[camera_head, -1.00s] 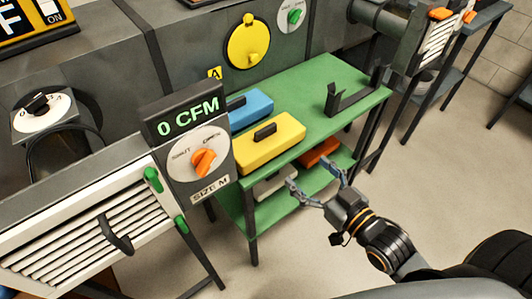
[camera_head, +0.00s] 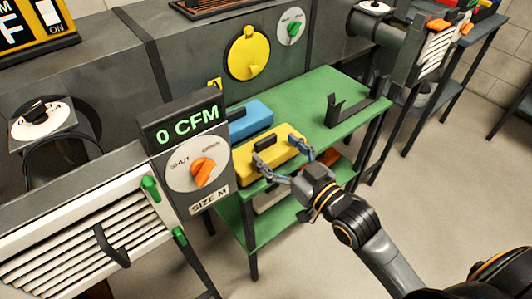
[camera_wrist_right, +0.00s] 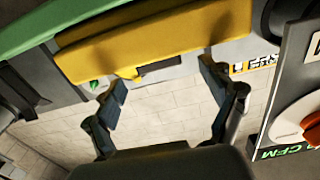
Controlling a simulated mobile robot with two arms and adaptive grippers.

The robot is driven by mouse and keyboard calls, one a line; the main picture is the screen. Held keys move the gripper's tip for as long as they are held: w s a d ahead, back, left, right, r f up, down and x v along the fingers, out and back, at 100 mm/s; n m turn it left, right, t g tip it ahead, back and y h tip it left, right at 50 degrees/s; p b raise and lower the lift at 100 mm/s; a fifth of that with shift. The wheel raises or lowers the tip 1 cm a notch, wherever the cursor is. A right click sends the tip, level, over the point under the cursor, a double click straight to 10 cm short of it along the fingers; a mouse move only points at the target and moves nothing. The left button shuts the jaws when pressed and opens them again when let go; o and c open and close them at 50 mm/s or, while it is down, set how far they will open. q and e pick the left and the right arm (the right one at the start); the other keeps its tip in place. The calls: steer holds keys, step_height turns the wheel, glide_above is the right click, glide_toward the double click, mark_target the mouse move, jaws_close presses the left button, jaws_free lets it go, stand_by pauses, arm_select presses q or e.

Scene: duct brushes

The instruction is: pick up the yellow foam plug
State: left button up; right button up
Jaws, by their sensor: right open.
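The yellow foam plug (camera_head: 252,163) is a long yellow block with a black handle (camera_head: 264,143) on top. It lies on the top of the green cart (camera_head: 330,90), near its front left edge. My right gripper (camera_head: 280,157) is open and empty, its two fingers spread at the plug's front right side in the head view. Contact cannot be told. In the right wrist view the plug (camera_wrist_right: 160,38) fills the upper middle, just beyond the open fingers (camera_wrist_right: 162,78). My left gripper is not in view.
A blue block (camera_head: 249,118) lies behind the plug. A black bracket (camera_head: 350,107) stands on the cart's right side. The orange-dial panel reading 0 CFM (camera_head: 187,125) stands close at the plug's left. An orange block (camera_head: 320,157) lies on the lower shelf.

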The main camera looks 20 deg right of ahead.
mark_target(268, 143)
steer(key=x, duration=0.4)
steer(key=shift+w+f, duration=0.2)
steer(key=shift+f, duration=0.05)
steer(key=c, duration=1.2)
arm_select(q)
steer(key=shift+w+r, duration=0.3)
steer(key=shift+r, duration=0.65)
arm_select(e)
steer(key=shift+c, duration=0.4)
steer(key=shift+r, duration=0.1)
